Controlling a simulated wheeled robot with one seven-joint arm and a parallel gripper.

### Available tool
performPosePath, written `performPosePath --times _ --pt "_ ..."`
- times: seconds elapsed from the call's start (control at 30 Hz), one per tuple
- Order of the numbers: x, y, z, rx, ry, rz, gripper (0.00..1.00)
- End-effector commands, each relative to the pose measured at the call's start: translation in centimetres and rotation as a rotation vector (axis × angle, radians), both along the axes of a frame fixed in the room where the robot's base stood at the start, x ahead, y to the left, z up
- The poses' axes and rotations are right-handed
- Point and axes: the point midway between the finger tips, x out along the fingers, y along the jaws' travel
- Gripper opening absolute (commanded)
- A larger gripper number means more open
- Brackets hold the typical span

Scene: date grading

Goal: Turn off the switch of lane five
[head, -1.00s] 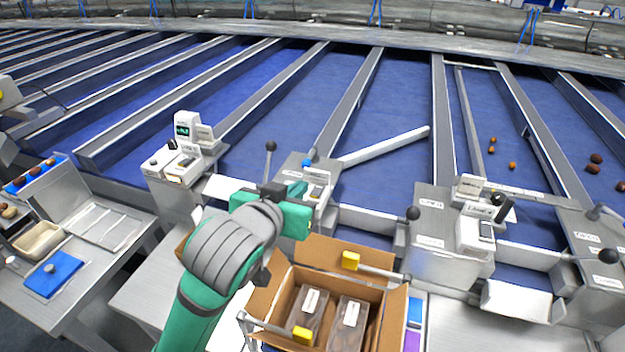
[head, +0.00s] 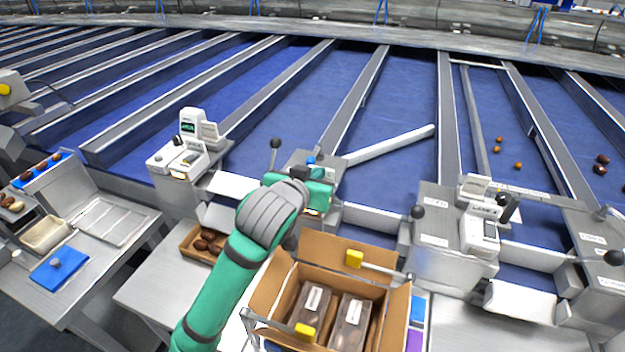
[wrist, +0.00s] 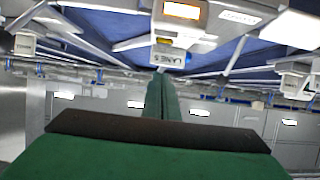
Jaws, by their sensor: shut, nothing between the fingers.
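The lane five switch unit shows at the top of the wrist view, with a plate reading LANE 5 (wrist: 168,58) and a lit orange switch (wrist: 182,11) above it. In the head view my gripper (head: 318,176) is in front of the metal lane cabinet (head: 292,160) and hides most of the switch unit.
A lever with a black knob (head: 275,143) stands left of my gripper. An open cardboard box (head: 264,290) with packed trays lies below it. Another switch unit (head: 180,155) stands to the left, and one (head: 478,232) to the right. Blue lanes run behind.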

Motion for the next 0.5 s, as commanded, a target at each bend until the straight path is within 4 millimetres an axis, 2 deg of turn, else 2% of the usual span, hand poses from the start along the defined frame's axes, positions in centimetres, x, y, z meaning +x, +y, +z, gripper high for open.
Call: performPosePath --times 0.2,0.5 --pt "-0.4 -0.2 -2.9 -0.002 0.001 -0.005 0.0" --pt "-0.6 -0.3 -3.9 0.0 -0.001 -0.007 0.0"
